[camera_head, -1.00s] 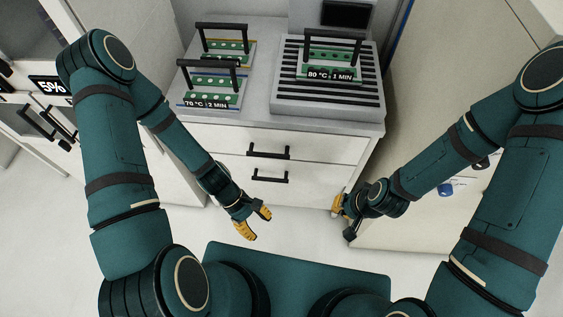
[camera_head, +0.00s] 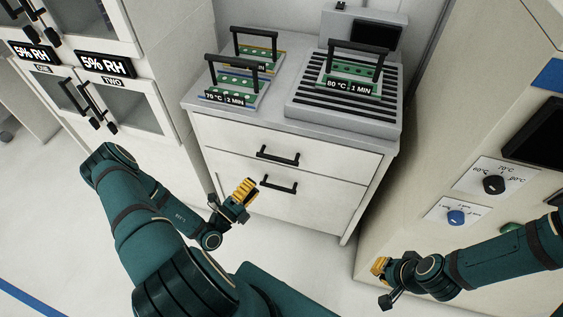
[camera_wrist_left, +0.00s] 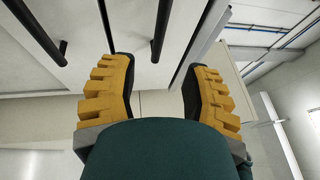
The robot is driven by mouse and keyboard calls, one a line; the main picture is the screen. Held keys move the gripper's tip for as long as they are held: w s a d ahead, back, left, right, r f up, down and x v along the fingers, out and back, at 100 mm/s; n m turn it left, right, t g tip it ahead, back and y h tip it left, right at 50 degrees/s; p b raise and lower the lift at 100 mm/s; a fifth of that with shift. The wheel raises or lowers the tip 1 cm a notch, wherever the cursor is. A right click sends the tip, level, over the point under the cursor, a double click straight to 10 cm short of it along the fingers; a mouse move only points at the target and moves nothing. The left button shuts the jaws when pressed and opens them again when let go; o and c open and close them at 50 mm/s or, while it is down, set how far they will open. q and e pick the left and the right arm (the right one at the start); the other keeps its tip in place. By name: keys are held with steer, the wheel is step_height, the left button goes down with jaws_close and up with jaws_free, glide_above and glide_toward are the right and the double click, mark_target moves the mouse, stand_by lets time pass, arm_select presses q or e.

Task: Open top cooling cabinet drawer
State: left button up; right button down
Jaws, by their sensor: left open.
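The cooling cabinet (camera_head: 222,133) is white, with two drawers and dark bar handles. The top drawer (camera_head: 330,164) looks shut; its handle (camera_head: 278,156) is in plain view. The lower drawer's handle (camera_head: 279,184) is just below it. My left gripper (camera_head: 244,190) has yellow fingers and is empty, in front of the drawers, left of and below the top handle. In the left wrist view its fingers (camera_wrist_left: 158,92) are spread apart. The top handle (camera_wrist_left: 160,28) shows beyond them, within the gap and apart from them. My right gripper (camera_head: 380,270) is low at the right, away from the drawers.
On the cabinet top are handled racks of green boards (camera_head: 236,84) and a grey slotted unit (camera_head: 300,112) carrying another rack (camera_head: 350,74). Humidity cabinets (camera_head: 135,97) stand at the left. A beige machine with knobs (camera_head: 493,184) stands at the right. The floor in front is clear.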

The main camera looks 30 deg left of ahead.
mark_target(277, 158)
arm_select(q)
steer(key=b+x, duration=0.1)
steer(key=x, duration=1.1)
steer(key=shift+w+d+r, duration=0.1)
steer(key=shift+w, duration=0.2)
jaws_close()
